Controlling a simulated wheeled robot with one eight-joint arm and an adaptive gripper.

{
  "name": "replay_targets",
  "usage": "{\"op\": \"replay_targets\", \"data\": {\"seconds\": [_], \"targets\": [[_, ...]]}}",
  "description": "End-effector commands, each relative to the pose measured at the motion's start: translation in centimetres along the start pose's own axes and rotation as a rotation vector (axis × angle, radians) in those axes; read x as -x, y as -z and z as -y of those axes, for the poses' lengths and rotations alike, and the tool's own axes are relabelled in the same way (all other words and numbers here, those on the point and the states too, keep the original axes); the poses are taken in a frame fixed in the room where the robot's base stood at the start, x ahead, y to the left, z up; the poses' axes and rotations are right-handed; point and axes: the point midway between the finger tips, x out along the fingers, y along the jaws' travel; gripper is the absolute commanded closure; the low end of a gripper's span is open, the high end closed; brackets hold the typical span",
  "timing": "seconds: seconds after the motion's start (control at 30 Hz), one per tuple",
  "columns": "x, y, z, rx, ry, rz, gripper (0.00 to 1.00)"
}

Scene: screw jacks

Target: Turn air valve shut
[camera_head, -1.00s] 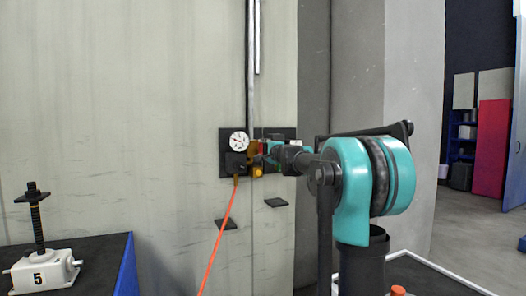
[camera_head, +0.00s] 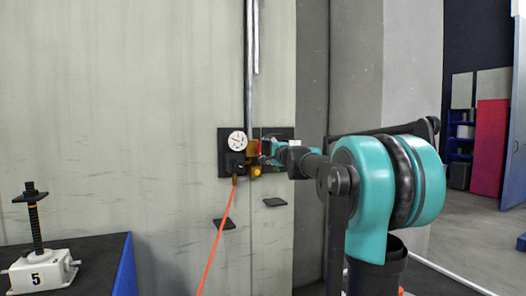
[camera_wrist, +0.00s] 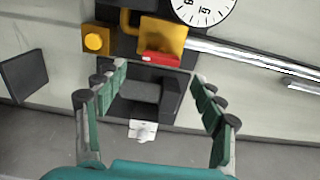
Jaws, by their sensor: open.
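The air valve (camera_head: 253,155) is a small brass-yellow fitting on a dark wall panel, just right of a round white gauge (camera_head: 237,141). In the wrist view the valve body (camera_wrist: 163,36) is yellow, with a red handle (camera_wrist: 161,58) on its near edge. My gripper (camera_wrist: 160,72) is open and empty. Its two green-padded fingers spread to either side, with the red handle beyond and between the tips. I cannot tell if a finger touches it. In the head view my gripper (camera_head: 272,151) is close to the valve's right side, partly hidden by its own wrist.
An orange hose (camera_head: 219,235) hangs below the gauge. A yellow round button (camera_wrist: 95,41) is left of the valve in the wrist view. A screw jack marked 5 (camera_head: 40,270) stands at lower left.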

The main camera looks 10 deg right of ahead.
Motion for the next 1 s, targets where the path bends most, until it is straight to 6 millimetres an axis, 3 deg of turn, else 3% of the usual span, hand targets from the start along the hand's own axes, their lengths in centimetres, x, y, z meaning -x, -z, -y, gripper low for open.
{"op": "replay_targets", "data": {"seconds": [0.2, 0.4, 0.87, 1.0], "targets": [[4.1, 0.1, 0.0, 0.0, 0.0, -0.002, 0.31], [6.2, 0.1, 0.0, 0.0, 0.0, -0.002, 0.31], [6.9, 0.0, -0.1, 0.002, -0.001, 0.001, 0.31], [7.5, -1.6, -2.2, 0.065, -0.03, 0.042, 0.31]]}}
